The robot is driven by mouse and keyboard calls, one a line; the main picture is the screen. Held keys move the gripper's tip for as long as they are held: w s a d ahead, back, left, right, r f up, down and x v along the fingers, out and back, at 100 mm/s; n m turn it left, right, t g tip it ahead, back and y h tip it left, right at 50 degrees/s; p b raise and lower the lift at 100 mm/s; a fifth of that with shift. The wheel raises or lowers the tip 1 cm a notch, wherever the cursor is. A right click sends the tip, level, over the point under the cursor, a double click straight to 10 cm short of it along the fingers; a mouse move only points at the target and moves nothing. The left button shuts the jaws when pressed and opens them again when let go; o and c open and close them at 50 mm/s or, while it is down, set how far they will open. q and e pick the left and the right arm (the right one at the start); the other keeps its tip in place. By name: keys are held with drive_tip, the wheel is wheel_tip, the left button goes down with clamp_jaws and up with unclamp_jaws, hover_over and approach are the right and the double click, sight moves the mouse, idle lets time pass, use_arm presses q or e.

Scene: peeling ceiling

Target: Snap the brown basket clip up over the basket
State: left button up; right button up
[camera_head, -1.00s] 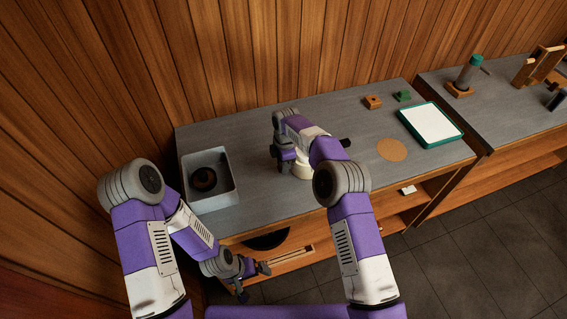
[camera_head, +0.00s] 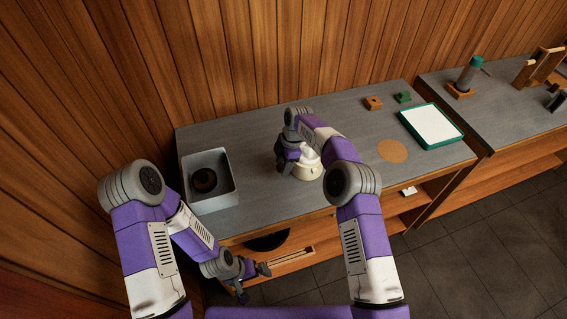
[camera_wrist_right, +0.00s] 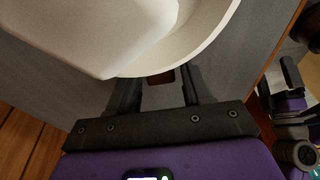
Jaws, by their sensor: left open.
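A cream-white round basket-like body (camera_head: 308,172) stands on the grey bench, partly hidden by my right arm. It fills the top of the right wrist view (camera_wrist_right: 205,45), with a pale block-like part in front of it. A small brown piece (camera_wrist_right: 161,77), perhaps the clip, shows under its rim between my right fingers. My right gripper (camera_head: 284,170) is at the left side of the white body. In the wrist view the right gripper's fingers (camera_wrist_right: 160,92) are apart; contact cannot be told. My left gripper (camera_head: 253,279) is open and empty, low before the bench front.
A grey open bin (camera_head: 231,188) with a dark round thing inside stands at the bench's left. A green-rimmed white tray (camera_head: 458,139), a tan disc (camera_head: 393,151) and small brown (camera_head: 373,103) and green (camera_head: 403,97) blocks lie right. A second bench (camera_head: 500,105) adjoins.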

drive_tip(key=shift+o, duration=0.6)
drive_tip(key=v, duration=0.7)
drive_tip(key=shift+r+p, duration=0.3)
